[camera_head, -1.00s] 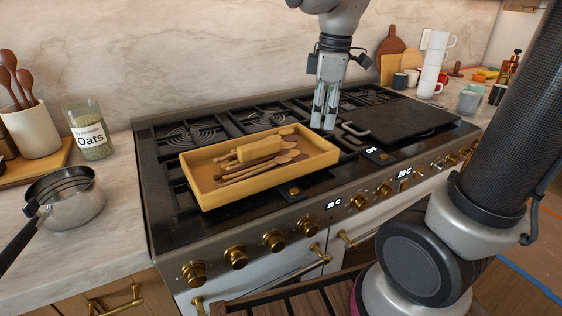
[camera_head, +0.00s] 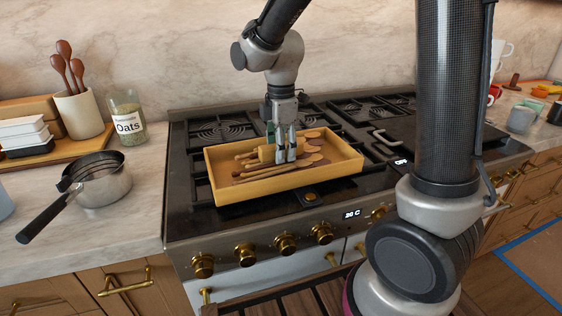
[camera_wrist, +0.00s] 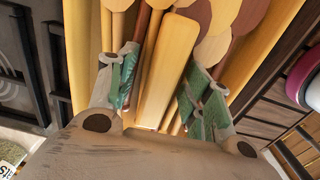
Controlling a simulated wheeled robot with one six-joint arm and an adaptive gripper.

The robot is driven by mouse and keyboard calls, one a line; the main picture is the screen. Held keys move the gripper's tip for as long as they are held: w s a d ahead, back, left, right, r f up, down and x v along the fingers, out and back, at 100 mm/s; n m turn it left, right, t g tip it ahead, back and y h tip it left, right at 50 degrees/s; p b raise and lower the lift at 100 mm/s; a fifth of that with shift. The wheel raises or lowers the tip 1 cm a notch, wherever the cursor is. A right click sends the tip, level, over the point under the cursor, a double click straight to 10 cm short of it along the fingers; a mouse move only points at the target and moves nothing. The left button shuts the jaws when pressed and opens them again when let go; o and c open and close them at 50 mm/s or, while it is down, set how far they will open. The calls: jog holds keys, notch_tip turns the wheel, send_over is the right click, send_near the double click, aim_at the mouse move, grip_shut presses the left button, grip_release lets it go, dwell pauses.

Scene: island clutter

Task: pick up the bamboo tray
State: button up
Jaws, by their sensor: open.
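The bamboo tray (camera_head: 290,184) is a shallow yellow box on the stove's left burners. It holds several wooden spoons and utensils (camera_head: 275,172). A thick pale wooden piece (camera_wrist: 166,70) among them lies between my fingers in the wrist view. My gripper (camera_head: 286,158) points down over the middle of the tray, in front of its back wall. Its two green-padded fingers (camera_wrist: 160,92) are apart, with the utensils below and between them. I cannot tell whether the fingertips touch anything.
A steel saucepan (camera_head: 98,182) and an oats jar (camera_head: 127,118) stand on the left counter, with a crock of spoons (camera_head: 79,114) behind. A dark griddle with a handle (camera_head: 385,138) lies right of the tray. Gold knobs (camera_head: 285,243) line the stove front.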

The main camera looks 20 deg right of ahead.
grip_shut()
jog(key=shift+r, duration=0.1)
